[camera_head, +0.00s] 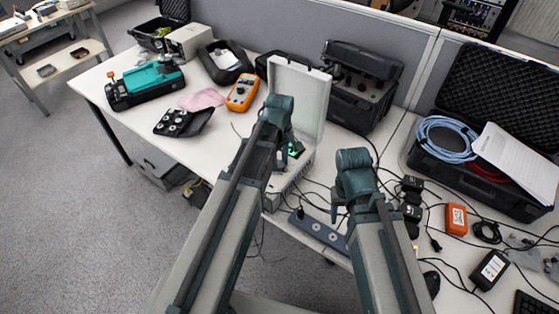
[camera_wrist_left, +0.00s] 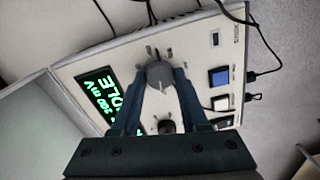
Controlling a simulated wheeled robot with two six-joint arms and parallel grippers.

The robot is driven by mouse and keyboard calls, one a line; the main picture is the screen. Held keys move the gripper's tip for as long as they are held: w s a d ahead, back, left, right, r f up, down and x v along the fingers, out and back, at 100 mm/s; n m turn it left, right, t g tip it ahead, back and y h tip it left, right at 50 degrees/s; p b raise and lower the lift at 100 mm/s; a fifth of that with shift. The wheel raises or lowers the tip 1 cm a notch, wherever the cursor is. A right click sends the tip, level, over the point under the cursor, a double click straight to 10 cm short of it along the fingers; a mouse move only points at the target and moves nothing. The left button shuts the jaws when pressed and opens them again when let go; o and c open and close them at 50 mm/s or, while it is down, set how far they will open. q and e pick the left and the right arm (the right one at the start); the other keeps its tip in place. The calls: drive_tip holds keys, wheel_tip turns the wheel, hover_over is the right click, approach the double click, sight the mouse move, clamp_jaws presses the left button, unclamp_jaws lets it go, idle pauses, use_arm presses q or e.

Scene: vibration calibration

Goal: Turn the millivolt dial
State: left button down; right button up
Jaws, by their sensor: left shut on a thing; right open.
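A white instrument in an open case (camera_head: 297,92) stands on the table in the head view. In the left wrist view its panel (camera_wrist_left: 90,68) carries a lit green display (camera_wrist_left: 103,92) on which "200 mV" and part of "IDLE" can be read. My left gripper (camera_wrist_left: 161,82) is shut on a grey dial (camera_wrist_left: 160,73), one finger on each side of it. A second, darker knob (camera_wrist_left: 166,126) shows between the fingers, nearer the palm. In the head view my left arm hides the dial. My right gripper (camera_head: 340,208) is open and empty, right of the instrument.
A blue button (camera_wrist_left: 219,77) and a white button (camera_wrist_left: 221,102) are beside the dial. Cables and a grey power strip (camera_head: 318,232) lie in front of the instrument. An orange multimeter (camera_head: 242,92) is to its left, a black case (camera_head: 362,88) behind right.

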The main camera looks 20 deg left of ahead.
use_arm(q)
drive_tip(key=m, duration=0.4)
drive_tip(key=shift+m, duration=0.4)
drive_tip(key=m, duration=0.9)
drive_tip(key=shift+m, duration=0.4)
drive_tip(key=m, duration=1.4)
drive_tip(key=shift+m, duration=0.3)
drive_tip(key=m, duration=0.8)
drive_tip(key=shift+m, duration=0.3)
